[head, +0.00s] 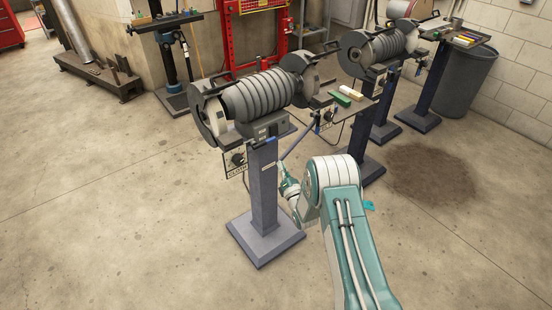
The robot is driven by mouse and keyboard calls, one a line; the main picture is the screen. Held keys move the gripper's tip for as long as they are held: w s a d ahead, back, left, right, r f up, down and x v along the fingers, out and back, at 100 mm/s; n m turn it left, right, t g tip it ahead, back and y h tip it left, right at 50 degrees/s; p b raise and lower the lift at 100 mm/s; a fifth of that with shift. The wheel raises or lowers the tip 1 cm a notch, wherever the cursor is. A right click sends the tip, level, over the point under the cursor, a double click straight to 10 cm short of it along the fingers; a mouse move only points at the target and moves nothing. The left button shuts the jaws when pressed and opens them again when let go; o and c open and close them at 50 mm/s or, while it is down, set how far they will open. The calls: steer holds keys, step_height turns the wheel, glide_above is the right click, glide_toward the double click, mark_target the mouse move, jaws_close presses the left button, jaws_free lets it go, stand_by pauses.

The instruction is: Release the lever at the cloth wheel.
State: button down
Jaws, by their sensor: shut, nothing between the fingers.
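A short lever with a blue grip (264,141) shows on the front of this machine, below the motor. My gripper (287,182) is just right of the pedestal, below the lever and apart from it. It is shut and empty. My arm partly hides it, and the fingertips are small.
A second machine (372,52) stands behind to the right, with its own plate and blue-ended lever (318,128). A grey bin (465,85) stands by the wall. The floor in front is clear.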

steer(key=s+d+f, duration=0.2)
steer(key=s+d, duration=0.1)
steer(key=s, duration=0.2)
steer(key=shift+d+f, duration=0.25)
steer(key=shift+d, duration=0.1)
steer(key=shift+r, duration=0.1)
steer(key=w+d+r+m+g+h, duration=0.1)
steer(key=w+r+m+h, duration=0.15)
steer(key=r, duration=0.35)
steer(key=w+d+r+m+g+h, duration=0.1)
steer(key=r+m+g, duration=0.1)
steer(key=r+m, duration=0.35)
steer(key=s+d+r+m+g+h, duration=0.1)
steer(key=s+r+m+g, duration=0.2)
steer(key=r, duration=0.4)
steer(key=s+d+r+m+h, duration=0.2)
steer(key=s+r+m, duration=0.2)
steer(key=r, duration=0.2)
steer(key=s+r+m+g, duration=0.2)
steer(key=s+m, duration=0.3)
steer(key=s, duration=0.6)
steer(key=s+r+m+g, duration=0.2)
steer(key=s+m, duration=0.4)
steer(key=s, duration=0.6)
steer(key=s+d+r+m+g, duration=0.1)
steer(key=s+m+g, duration=0.3)
steer(key=s, duration=0.8)
steer(key=shift+s+r+m+g+h, duration=0.3)
steer(key=shift+r+m+h, duration=0.15)
steer(key=shift+m, duration=0.75)
